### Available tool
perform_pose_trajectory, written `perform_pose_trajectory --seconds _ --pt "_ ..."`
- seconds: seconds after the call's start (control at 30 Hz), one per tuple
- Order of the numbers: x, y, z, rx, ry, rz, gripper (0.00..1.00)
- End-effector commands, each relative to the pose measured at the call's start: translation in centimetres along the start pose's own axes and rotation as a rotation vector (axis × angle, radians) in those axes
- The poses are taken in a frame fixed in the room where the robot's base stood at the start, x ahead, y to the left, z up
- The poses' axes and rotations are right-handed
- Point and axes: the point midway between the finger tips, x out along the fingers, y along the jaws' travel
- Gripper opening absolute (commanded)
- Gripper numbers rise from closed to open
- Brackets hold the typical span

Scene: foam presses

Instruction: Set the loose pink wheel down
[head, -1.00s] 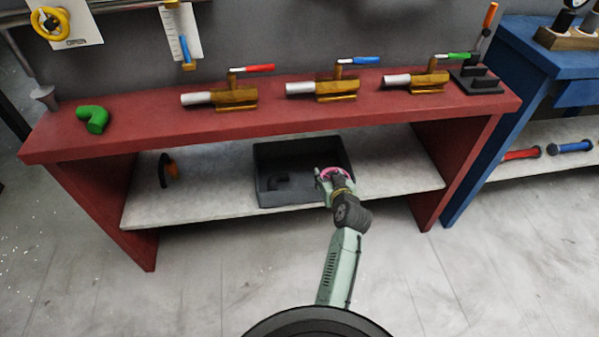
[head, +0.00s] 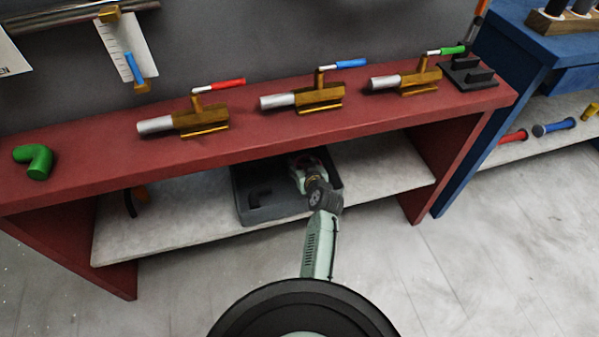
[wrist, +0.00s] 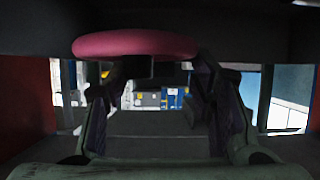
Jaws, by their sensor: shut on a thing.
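The pink wheel (wrist: 135,43) spans the upper part of the wrist view, seen nearly edge-on. My gripper (wrist: 152,78) has its fingers to the left and right just below the wheel's rim and is shut on the wheel. In the head view my gripper (head: 300,168) is at the right part of a dark grey bin (head: 278,213) on the lower shelf, beneath the red bench top. The wheel is mostly hidden there by my gripper and the bench edge. I cannot tell whether it touches the bin.
The red bench top (head: 250,143) overhangs the shelf (head: 180,232). A dark fitting (head: 262,197) lies in the bin. Brass valves with red (head: 228,84), blue (head: 350,63) and green (head: 453,50) handles are on top.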

Motion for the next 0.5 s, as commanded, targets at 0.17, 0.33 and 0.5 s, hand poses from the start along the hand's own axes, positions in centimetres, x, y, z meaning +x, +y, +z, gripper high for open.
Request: perform_pose_trajectory --seconds 0.17,0.33,0.5 --pt "0.6 0.0 1.3 0.001 0.0 0.0 0.16" --pt "1.6 0.0 3.4 0.001 0.0 -0.001 0.16" --pt "1.8 0.0 3.6 -0.001 0.003 0.0 0.16"
